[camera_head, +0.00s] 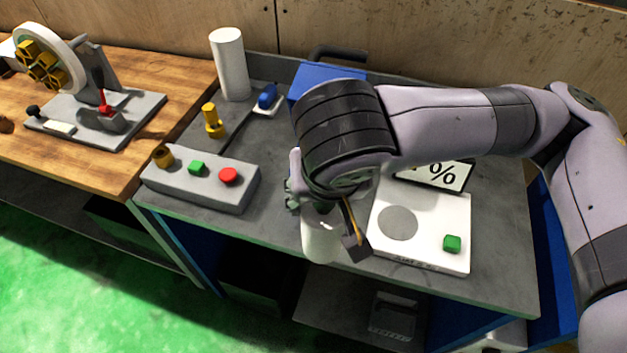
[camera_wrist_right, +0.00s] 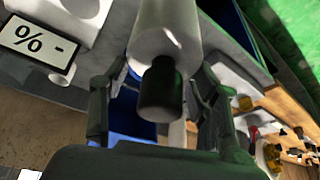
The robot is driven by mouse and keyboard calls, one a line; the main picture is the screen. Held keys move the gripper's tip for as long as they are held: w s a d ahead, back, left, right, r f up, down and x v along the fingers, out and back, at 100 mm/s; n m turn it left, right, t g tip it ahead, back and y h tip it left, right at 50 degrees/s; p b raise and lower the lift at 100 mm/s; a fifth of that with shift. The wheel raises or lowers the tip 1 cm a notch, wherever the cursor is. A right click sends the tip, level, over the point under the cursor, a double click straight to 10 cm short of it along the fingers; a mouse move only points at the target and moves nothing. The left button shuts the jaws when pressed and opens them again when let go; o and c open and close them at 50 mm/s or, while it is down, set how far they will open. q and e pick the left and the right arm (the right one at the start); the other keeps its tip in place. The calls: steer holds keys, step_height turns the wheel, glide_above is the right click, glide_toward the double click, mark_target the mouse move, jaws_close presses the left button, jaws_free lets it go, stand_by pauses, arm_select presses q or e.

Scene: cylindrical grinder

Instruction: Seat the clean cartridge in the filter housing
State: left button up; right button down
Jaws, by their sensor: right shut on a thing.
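My right gripper (camera_wrist_right: 160,100) is shut on a white cylinder with a dark end (camera_wrist_right: 165,38), which looks like a cartridge. In the head view the cylinder (camera_head: 319,243) hangs below my right wrist, near the front edge of the grey bench. My wrist hides its upper end and most of the fingers. Another white cylinder (camera_head: 230,68) stands upright at the back left of the bench. A blue box (camera_head: 310,76) with a dark handle stands behind my wrist, partly hidden. I cannot tell which thing is the filter housing. My left gripper is out of view.
A grey control box (camera_head: 203,183) with coloured buttons lies at the front left. A white device (camera_head: 420,245) with a grey disc and a % display (camera_head: 445,174) is at the right. A yellow peg (camera_head: 212,120) stands behind the control box. A wooden table (camera_head: 178,85) adjoins at left.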

steer(key=w+f+p, duration=0.1)
steer(key=w+p, duration=0.3)
steer(key=w, duration=0.4)
steer(key=w+a+f+p, duration=0.1)
steer(key=w+p, duration=0.3)
steer(key=w, duration=0.5)
steer(key=shift+p+x, duration=0.35)
steer(key=shift+x, duration=0.45)
steer(key=shift+a, duration=0.15)
steer(key=shift+f+b, duration=0.65)
steer(key=shift+b, duration=0.35)
steer(key=c, duration=0.6)
jaws_free()
steer(key=shift+r, duration=0.1)
